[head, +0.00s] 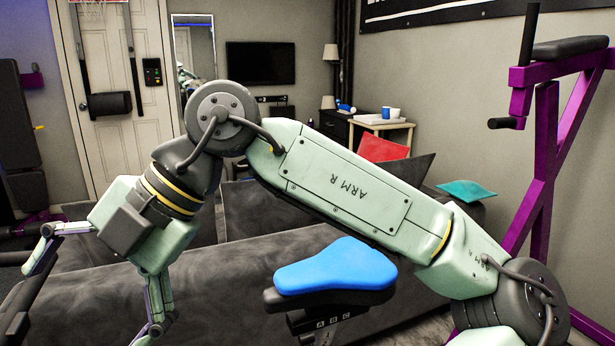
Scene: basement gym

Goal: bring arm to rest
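My arm reaches across the picture from the lower right, rises to an elbow left of centre and bends down to the left. My gripper (92,300) hangs at the lower left, in front of the dark grey sofa. Its two fingers are spread wide apart. I see nothing held between them.
A bike with a blue saddle (336,268) stands below my forearm. A purple rack (546,150) rises at the right. Red (383,148) and teal (466,191) cushions are behind the arm. A side table (381,124) with cups stands at the back.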

